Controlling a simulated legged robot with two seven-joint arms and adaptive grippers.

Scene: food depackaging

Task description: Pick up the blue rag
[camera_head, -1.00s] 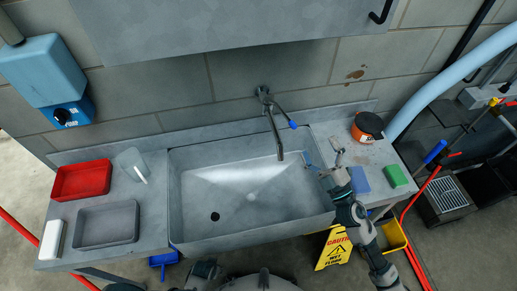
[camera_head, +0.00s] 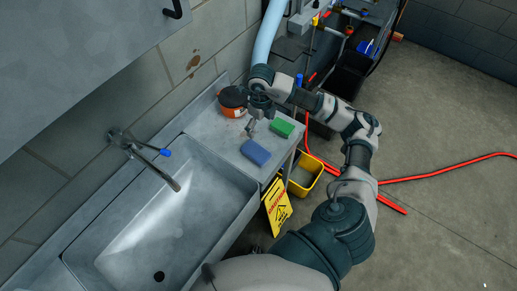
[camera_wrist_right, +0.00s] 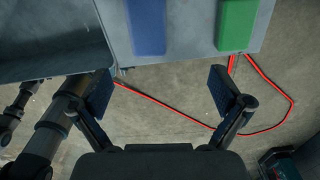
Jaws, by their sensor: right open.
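The blue rag (camera_head: 255,152), a flat rectangular blue piece, lies on the grey counter to the right of the sink. In the right wrist view it shows at the top centre (camera_wrist_right: 147,25), its far end cut off by the frame. My right gripper (camera_head: 251,128) is above the counter just behind the rag in the head view. In the right wrist view the gripper (camera_wrist_right: 160,92) has its fingers wide apart with nothing between them, and the rag lies beyond the fingertips. My left gripper is not in view.
An orange-and-black round container (camera_head: 233,101) stands at the counter's back. The sink (camera_head: 165,225) is to the left. A yellow bucket (camera_head: 304,175) and caution sign (camera_head: 277,205) stand below the counter edge.

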